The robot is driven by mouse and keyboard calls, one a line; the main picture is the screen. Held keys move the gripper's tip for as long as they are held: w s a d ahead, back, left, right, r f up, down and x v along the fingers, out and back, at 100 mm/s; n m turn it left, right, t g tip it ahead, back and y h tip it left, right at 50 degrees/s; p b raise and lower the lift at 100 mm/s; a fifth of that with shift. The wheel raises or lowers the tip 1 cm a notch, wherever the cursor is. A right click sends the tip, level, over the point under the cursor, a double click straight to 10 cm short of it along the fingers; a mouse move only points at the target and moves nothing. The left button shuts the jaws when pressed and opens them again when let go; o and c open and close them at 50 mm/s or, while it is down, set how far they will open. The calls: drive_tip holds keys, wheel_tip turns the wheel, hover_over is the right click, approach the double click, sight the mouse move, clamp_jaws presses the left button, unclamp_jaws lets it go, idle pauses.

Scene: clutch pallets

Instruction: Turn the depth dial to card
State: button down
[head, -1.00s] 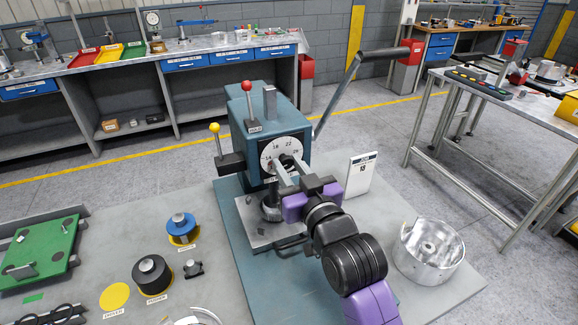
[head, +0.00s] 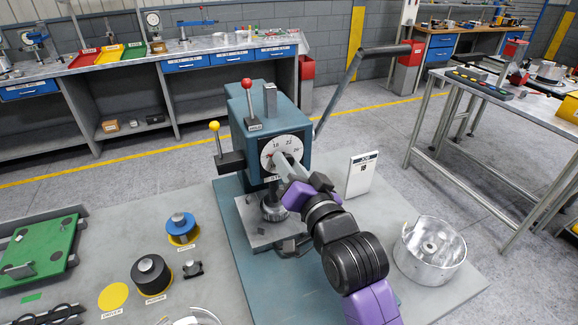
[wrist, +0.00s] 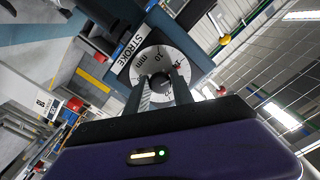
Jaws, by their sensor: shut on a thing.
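The depth dial is a white round face (head: 291,142) with numbers, on the front of a teal press (head: 233,104). In the wrist view the dial face (wrist: 148,62) reads "mm" beside a "STROKE" label, with a dark knob at its centre. My gripper (head: 279,160) reaches the dial from the front right, its fingers shut on the knob; it also shows in the wrist view (wrist: 161,84). The fingers hide part of the face. The white card (head: 362,176) stands upright right of the press; its small number looks like 18.
A red-knobbed lever (head: 247,86) and a yellow-knobbed lever (head: 215,128) stick up by the press. A long handle (head: 352,75) rises at its right. A metal housing (head: 430,251) sits at right; dark and blue parts (head: 181,227) sit at left.

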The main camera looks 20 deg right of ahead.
drive_tip(key=shift+m+b, duration=0.5)
drive_tip(key=shift+m, duration=3.8)
drive_tip(key=c, duration=1.1)
unclamp_jaws()
drive_tip(key=shift+s+b, duration=0.9)
drive_tip(key=shift+s, duration=3.05)
